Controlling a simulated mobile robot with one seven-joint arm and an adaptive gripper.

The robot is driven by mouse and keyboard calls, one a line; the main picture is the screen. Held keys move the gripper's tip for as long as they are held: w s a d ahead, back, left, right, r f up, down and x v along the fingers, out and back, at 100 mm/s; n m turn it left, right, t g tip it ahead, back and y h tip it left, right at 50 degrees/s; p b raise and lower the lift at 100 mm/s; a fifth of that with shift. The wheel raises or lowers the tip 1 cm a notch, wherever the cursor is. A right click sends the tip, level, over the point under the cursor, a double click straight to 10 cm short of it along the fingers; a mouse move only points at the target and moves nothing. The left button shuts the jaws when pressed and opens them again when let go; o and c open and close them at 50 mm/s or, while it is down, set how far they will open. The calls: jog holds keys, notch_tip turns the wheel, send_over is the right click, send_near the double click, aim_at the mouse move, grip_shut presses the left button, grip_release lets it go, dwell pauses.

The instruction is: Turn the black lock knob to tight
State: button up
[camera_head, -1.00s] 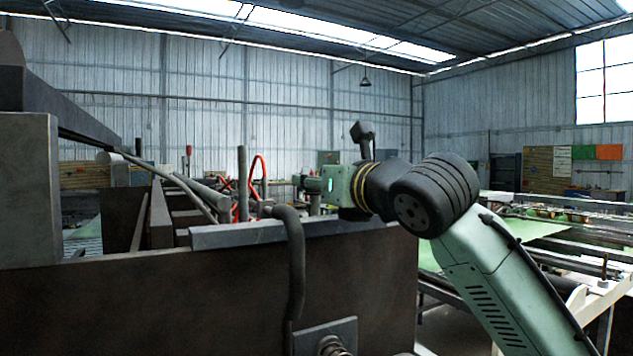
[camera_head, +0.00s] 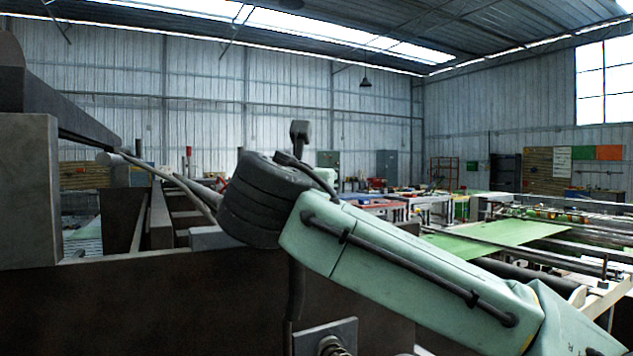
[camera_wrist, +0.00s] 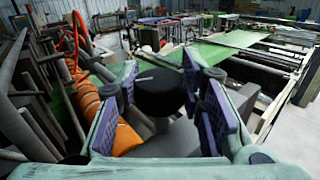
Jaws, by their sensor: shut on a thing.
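The black lock knob (camera_wrist: 160,90) shows in the middle of the wrist view as a round, dark, flat-topped piece with a short pale mark near its left edge. My gripper (camera_wrist: 162,98) has its purple-padded fingers on both sides of the knob and is shut on it. The knob's lower part and mounting are partly hidden by the fingers and shadow. In the head view my own arm covers the gripper, and the knob cannot be seen there.
A dark machine wall (camera_head: 180,300) with rails stands at left and in front. An orange ribbed piece (camera_wrist: 95,110) lies close left of the gripper, with a red hose (camera_wrist: 77,35) beyond. A green sheet (camera_head: 500,238) lies on the line at right.

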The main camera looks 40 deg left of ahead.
jog(key=shift+s+m+t+h, duration=0.1)
jog(key=shift+m+t+h, duration=0.4)
jog(key=shift+m+h, duration=0.7)
jog(key=shift+m+t+h, duration=0.5)
jog(key=shift+m+h, duration=0.2)
jog(key=shift+h, duration=1.4)
jog(key=o, duration=1.1)
jog(key=shift+o, duration=0.2)
notch_tip(320, 180, up, 10)
